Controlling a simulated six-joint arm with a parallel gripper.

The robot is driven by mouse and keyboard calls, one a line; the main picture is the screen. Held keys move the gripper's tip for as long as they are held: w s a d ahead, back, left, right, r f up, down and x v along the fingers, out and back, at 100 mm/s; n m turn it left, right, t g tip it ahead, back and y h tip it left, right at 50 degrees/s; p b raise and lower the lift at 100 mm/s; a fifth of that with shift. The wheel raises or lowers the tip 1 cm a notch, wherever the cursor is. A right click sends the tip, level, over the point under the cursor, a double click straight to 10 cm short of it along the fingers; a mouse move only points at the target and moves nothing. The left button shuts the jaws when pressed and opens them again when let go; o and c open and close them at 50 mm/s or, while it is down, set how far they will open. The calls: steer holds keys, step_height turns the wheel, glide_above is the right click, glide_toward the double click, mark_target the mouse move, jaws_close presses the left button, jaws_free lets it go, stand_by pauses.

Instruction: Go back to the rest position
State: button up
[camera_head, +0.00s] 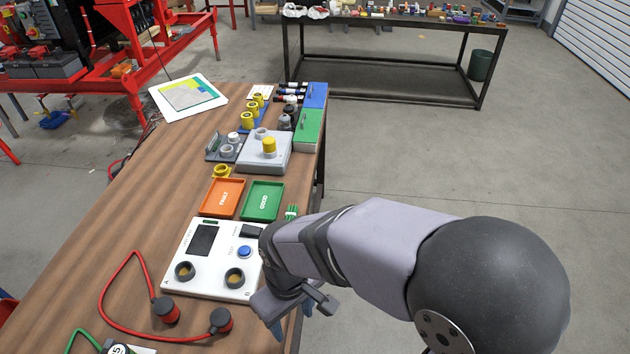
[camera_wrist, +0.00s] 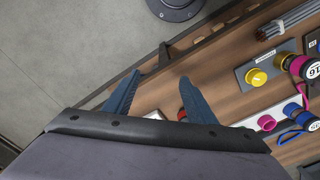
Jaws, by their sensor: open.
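My gripper (camera_head: 291,322) hangs at the right edge of the wooden table in the head view, beside the white test box (camera_head: 213,258). Part of it is hidden behind my wrist. In the wrist view my gripper (camera_wrist: 160,78) shows two blue-grey fingers set apart with nothing between them. The fingers lie across the table's edge in that view, with grey floor to the left. How high they are above the wood is hard to tell.
An orange tray (camera_head: 222,197) and a green tray (camera_head: 262,201) lie behind the test box. A red cable (camera_head: 104,296) with black plugs lies in front. The wrist view shows a yellow button (camera_wrist: 256,77) on a grey plate.

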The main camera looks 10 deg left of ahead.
steer(key=d+m, duration=1)
steer(key=d, duration=1.4)
step_height(320, 180, down, 38)
steer(key=b, duration=3.8)
steer(key=shift+s+a+b, duration=0.25)
steer(key=shift+a+b, duration=0.05)
steer(key=shift+b, duration=0.1)
